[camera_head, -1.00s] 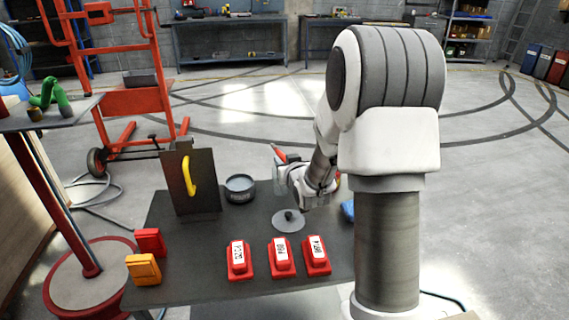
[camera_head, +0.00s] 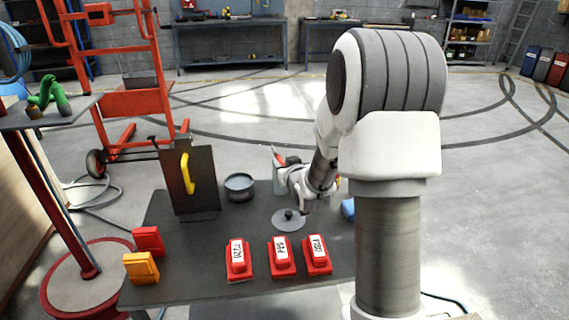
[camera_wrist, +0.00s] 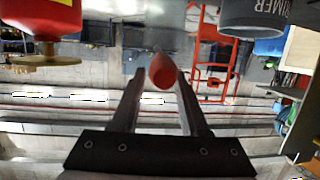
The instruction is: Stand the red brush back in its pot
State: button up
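The red brush (camera_head: 281,161) shows at the end of my arm in the head view, its red part tilted up to the left. In the wrist view its rounded red end (camera_wrist: 163,72) sits between the two fingertips of my gripper (camera_wrist: 161,78), which look closed against its sides. The rest of the brush is hidden. A dark grey, open round pot (camera_head: 239,188) stands on the table, left of my gripper. Its lettered wall (camera_wrist: 265,15) shows at the top right of the wrist view, apart from the fingers.
A grey disc with a knob (camera_head: 288,220) lies in front of the pot. Several red labelled blocks (camera_head: 282,257) line the front. A dark upright panel with a yellow handle (camera_head: 188,174) stands left of the pot. A red object (camera_wrist: 40,18) is near at upper left in the wrist view.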

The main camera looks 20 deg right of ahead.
jog(key=shift+o, duration=0.8)
jog(key=shift+r, duration=0.1)
jog(key=shift+r+p, duration=0.55)
jog(key=shift+p, duration=0.3)
jog(key=shift+s+r, duration=0.15)
jog(key=shift+s, duration=0.15)
jog(key=s+a+r+g, duration=0.3)
jog(key=s+a, duration=0.1)
jog(key=s, duration=0.7)
jog(key=s+a+r+g+y, duration=0.1)
jog(key=s+a+r+g, duration=0.2)
jog(key=s, duration=0.9)
jog(key=s+a+r+n+g, duration=0.1)
jog(key=s+a+r+g, duration=0.2)
jog(key=s, duration=0.9)
jog(key=shift+a+r+y+p, duration=0.3)
jog(key=shift+a+r+p, duration=0.1)
jog(key=shift+a+r, duration=0.5)
jog(key=shift+a, duration=0.1)
